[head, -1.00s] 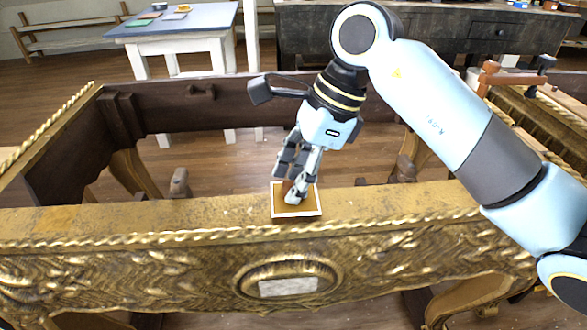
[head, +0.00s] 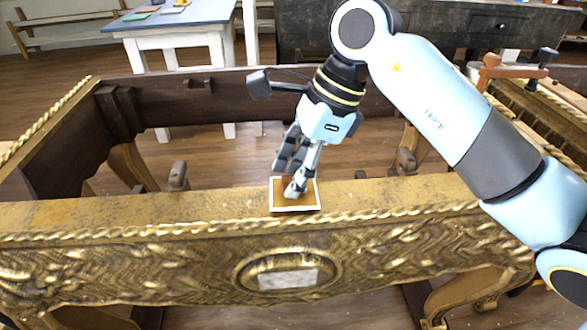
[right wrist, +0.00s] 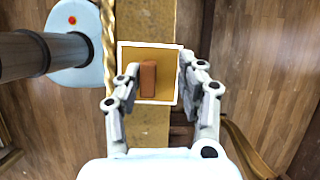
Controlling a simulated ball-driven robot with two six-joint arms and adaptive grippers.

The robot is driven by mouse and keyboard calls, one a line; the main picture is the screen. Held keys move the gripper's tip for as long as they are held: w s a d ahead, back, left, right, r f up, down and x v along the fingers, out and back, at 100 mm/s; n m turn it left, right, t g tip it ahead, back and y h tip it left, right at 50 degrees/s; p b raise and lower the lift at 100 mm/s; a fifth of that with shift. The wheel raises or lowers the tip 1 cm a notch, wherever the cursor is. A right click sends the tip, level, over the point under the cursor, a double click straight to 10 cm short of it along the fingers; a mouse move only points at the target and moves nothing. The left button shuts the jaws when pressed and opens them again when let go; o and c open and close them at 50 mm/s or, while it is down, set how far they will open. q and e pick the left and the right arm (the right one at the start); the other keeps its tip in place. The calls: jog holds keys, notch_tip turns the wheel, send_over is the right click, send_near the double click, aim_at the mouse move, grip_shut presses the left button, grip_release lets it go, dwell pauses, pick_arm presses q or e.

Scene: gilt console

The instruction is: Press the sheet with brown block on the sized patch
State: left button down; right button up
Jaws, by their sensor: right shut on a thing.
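The brown block (right wrist: 148,79) stands between the fingers of my right gripper (head: 291,187) in the right wrist view, over the sheet. The sheet is a gold-brown square with a white border (right wrist: 167,98), lying on the gilt top rail; in the head view it (head: 309,201) is under the fingertips. My right gripper (right wrist: 158,76) is shut on the block, pointing down. I cannot tell whether the block touches the sheet. In the head view the fingers largely hide the block. The sized patch cannot be told apart from the sheet. My left gripper is out of view.
The console's gilt rail (head: 400,195) runs across the front, with a rope-like raised edge and a carved front below. Behind it the frame is open down to the wood floor. A blue-topped table (head: 180,20) and a dark workbench (head: 430,40) stand at the back.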

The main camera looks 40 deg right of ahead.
jog(key=shift+f+b, duration=0.35)
dwell(0.4)
grip_shut()
jog(key=shift+f, duration=0.15)
dwell(0.5)
dwell(0.4)
jog(key=shift+r, duration=0.7)
jog(key=shift+r+p, duration=2)
jog(key=shift+r, duration=0.95)
